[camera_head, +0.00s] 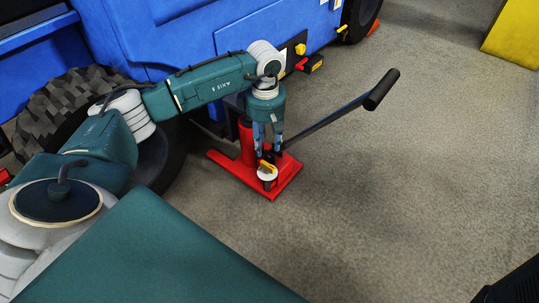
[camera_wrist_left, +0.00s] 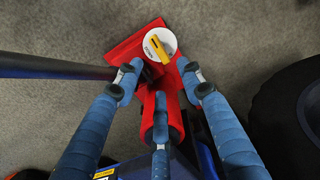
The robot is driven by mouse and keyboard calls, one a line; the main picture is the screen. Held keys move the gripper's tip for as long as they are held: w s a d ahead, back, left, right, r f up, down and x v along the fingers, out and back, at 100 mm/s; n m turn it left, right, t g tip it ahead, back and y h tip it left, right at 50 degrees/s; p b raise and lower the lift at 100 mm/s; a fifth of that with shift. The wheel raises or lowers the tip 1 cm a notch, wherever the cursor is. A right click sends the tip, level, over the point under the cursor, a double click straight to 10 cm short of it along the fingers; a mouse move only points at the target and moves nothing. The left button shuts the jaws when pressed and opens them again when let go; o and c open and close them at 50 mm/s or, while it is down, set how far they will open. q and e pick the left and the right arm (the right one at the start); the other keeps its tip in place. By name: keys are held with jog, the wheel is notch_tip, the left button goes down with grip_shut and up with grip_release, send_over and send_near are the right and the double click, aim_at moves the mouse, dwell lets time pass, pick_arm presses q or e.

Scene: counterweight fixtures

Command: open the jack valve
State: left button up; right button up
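The jack is red, with a flat base (camera_head: 286,178) on the floor and a long dark lever with a black grip (camera_head: 381,90) slanting up to the right. Its valve is a white round dial (camera_head: 267,173) with a yellow handle, low on the jack. In the left wrist view the dial with its yellow handle (camera_wrist_left: 158,46) lies just beyond my fingertips. My left gripper (camera_head: 268,152) points down over the jack, just above the valve. Its blue fingers (camera_wrist_left: 160,85) are spread with a gap between them and nothing held. My right gripper is not in view.
A large blue vehicle (camera_head: 185,40) with black tyres stands behind the jack. The jack lever (camera_wrist_left: 55,66) crosses beside my fingers in the wrist view. A yellow block (camera_head: 514,38) is at the top right. The grey floor (camera_head: 400,190) on the right is clear.

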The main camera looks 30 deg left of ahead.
aim_at(267, 168)
pick_arm(q)
notch_tip(267, 168, down, 9)
jog(key=b, duration=0.5)
jog(key=shift+r, duration=0.1)
grip_shut()
